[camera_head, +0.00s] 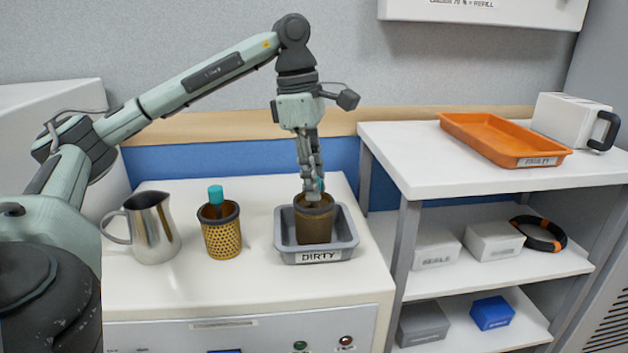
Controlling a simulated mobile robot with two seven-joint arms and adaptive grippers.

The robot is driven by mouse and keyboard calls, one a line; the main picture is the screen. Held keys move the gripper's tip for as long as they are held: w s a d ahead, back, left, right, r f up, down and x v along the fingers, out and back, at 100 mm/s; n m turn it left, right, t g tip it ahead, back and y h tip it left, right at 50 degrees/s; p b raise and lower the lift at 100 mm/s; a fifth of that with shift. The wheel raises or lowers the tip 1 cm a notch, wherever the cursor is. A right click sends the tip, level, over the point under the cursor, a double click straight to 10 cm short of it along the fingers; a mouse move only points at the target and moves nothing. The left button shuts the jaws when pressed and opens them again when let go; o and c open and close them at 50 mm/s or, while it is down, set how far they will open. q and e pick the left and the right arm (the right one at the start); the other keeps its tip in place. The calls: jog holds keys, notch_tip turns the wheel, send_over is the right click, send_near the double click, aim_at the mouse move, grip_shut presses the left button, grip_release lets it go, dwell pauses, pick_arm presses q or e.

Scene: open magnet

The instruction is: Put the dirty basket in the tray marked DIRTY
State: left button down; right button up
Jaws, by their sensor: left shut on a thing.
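The grey tray marked DIRTY (318,257) sits on the white counter, its label facing front. A brown, dull basket (314,224) stands upright inside the tray's outline, below my left gripper (311,193). My left gripper points straight down and is shut on the basket's upper part; a bit of teal shows between the fingers. Whether the basket's bottom touches the tray floor is hidden by the tray's front wall. A second basket, yellow and perforated (222,238), stands left of the tray with a teal-topped handle. My right gripper is not in view.
A steel jug (152,228) stands at the counter's left. A white shelf unit (400,150) on the right holds an orange tray (505,139), a white container with a black handle (573,121), and several boxes below. The counter front is clear.

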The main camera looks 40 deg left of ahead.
pick_arm(q)
jog(key=shift+f, duration=0.2)
jog(key=c, duration=1.4)
grip_release()
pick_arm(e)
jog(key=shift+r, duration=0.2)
pick_arm(q)
jog(key=shift+r, duration=0.1)
jog(key=shift+r, duration=0.25)
jog(key=r, duration=0.2)
jog(key=r+p, duration=0.1)
jog(key=r, duration=0.1)
jog(key=a+r+p, duration=0.1)
jog(key=r, duration=0.2)
jog(key=shift+s, duration=0.2)
notch_tip(320, 180, up, 4)
jog(key=p, duration=0.4)
send_over(304, 200)
jog(key=shift+r, duration=0.25)
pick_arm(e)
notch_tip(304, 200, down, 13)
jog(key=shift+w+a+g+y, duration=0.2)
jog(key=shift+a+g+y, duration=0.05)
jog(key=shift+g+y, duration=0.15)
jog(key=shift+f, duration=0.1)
